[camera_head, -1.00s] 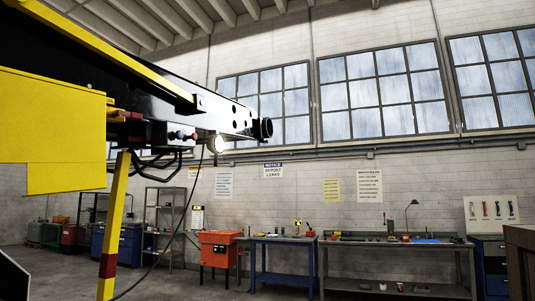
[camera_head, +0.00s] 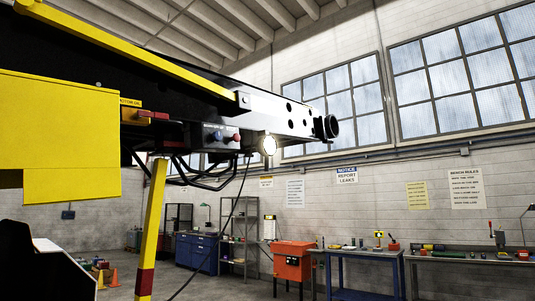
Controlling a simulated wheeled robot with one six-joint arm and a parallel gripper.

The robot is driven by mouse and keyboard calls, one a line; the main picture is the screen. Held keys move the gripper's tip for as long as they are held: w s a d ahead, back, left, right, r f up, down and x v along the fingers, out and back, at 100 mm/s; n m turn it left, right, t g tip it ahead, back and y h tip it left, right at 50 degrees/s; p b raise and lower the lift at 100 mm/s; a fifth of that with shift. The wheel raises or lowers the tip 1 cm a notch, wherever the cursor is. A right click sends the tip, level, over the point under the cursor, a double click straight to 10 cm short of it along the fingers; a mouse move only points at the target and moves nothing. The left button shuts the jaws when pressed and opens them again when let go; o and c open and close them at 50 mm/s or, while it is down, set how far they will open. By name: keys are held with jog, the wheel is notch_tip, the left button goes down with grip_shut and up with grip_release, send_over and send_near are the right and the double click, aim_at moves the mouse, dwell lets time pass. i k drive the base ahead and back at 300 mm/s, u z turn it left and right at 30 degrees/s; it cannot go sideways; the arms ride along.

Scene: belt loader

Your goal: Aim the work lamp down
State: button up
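The work lamp (camera_head: 268,145) is a small round lamp, lit, hanging under the dark boom of the belt loader (camera_head: 290,113) near its right end. Its bright face shows toward the camera, roughly level. A thin dark cable hangs from near the lamp toward the floor. My gripper is not in view.
A yellow panel (camera_head: 60,133) and a yellow post (camera_head: 152,225) of the loader fill the left side. An orange cabinet (camera_head: 292,262), a blue workbench (camera_head: 358,254) and shelves stand along the back wall.

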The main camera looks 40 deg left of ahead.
aim_at(265, 146)
jog(key=u, duration=0.5)
jog(key=i, duration=0.85)
jog(key=u, duration=0.55)
jog(key=i, duration=1.1)
jog(key=z, duration=0.7)
jog(key=i, duration=0.8)
jog(key=u, duration=0.75)
jog(key=i, duration=1)
jog(key=u, duration=0.75)
